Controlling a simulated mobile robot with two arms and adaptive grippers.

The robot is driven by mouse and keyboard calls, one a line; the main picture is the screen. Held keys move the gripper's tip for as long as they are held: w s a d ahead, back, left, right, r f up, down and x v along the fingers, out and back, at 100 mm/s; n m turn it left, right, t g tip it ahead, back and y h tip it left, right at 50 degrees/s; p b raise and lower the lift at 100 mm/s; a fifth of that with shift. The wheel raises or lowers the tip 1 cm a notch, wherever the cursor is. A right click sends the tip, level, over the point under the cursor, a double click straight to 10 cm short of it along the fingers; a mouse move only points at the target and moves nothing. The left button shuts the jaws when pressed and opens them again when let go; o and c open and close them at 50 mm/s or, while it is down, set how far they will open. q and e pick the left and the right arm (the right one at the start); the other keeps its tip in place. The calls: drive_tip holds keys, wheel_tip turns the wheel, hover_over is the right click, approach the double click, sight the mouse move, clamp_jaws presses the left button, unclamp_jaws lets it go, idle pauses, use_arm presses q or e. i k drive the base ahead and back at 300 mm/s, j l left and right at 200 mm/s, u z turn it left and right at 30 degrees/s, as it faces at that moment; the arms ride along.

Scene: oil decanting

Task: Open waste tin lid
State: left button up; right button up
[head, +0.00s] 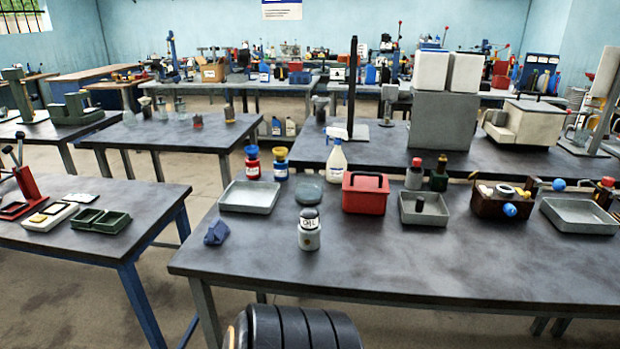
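A red tin (366,195) with a black handle on top stands near the back of the front table. It looks like the waste tin, and its top appears closed. Neither of my grippers is in view.
The front table (420,260) also holds a jar labelled OIL (309,236), a blue cloth (216,233), an empty grey tray (249,197), a spray bottle (336,160), a grey tray with a dark item (424,209) and a brown crate (502,200). The front right tabletop is clear.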

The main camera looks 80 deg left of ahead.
sight(360, 181)
drive_tip(key=u, duration=2.15)
drive_tip(key=j, duration=0.15)
drive_tip(key=k+u, duration=0.05)
